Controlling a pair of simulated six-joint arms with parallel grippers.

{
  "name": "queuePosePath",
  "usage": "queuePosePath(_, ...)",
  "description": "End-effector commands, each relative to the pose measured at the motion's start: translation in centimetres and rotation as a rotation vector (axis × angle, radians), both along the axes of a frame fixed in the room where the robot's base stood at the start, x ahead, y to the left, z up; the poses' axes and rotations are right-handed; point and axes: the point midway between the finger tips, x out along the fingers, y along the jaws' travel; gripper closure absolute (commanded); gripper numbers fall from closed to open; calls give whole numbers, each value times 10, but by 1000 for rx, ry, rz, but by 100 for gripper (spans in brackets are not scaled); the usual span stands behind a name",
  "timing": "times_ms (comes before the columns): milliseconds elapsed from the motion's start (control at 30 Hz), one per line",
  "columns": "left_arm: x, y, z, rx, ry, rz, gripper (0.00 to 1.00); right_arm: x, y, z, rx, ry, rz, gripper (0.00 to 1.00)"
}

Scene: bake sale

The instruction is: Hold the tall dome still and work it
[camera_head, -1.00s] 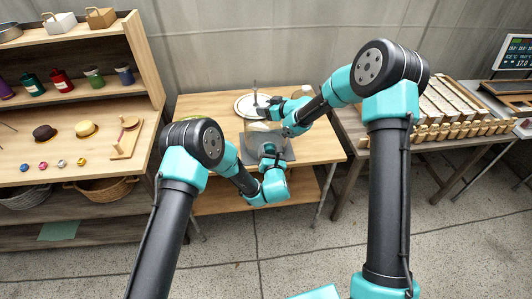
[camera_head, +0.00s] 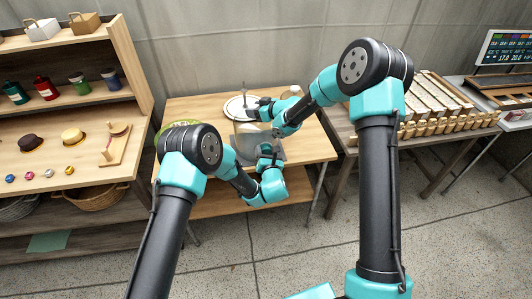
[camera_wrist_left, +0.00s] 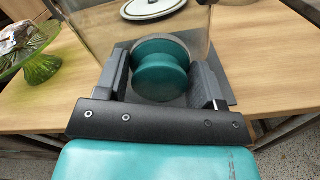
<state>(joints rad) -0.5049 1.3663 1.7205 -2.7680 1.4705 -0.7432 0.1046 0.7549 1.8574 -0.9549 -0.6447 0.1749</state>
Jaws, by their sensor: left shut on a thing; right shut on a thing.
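The tall dome (camera_head: 246,139) is a clear, pale upright vessel on a grey mat on the small wooden table. Its see-through wall (camera_wrist_left: 100,35) fills the top of the left wrist view. My left gripper (camera_head: 266,152) is low at the dome's front. In the left wrist view its fingers (camera_wrist_left: 163,80) close on the two sides of a round teal knob (camera_wrist_left: 160,68) in front of the dome wall. My right gripper (camera_head: 263,110) is shut at the top of the dome. What lies between its fingers is too small and covered to make out.
A white plate (camera_head: 235,103) with a dark ring lies behind the dome. A green glass stand (camera_wrist_left: 38,68) is to its left. A table with rows of wooden blocks (camera_head: 440,105) stands at right.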

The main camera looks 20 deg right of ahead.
Motion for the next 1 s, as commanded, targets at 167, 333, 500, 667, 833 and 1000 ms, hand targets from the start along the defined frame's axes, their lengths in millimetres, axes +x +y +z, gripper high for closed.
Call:
queuePosePath(167, 3, 9, 0, -1, 0, 6, 57, -1, 1, -2, 0, 5, 1, 80)
queuePosePath(333, 4, 20, 1, -1, -1, 5, 57, -1, 1, -2, 1, 7, 1, 80)
queuePosePath(500, 5, 32, 1, -1, -2, 6, 57, -2, 1, -3, 1, 7, 1, 80)
queuePosePath(667, 5, 40, 0, -1, 0, 4, 57, -2, 1, -3, 0, 8, 1, 80)
queuePosePath(833, 5, 41, 0, -1, 0, 3, 57, -2, 1, -3, 0, 8, 1, 80)
queuePosePath(1000, 5, 41, 1, -1, -1, 2, 57, -2, 1, -4, 0, 8, 1, 80)
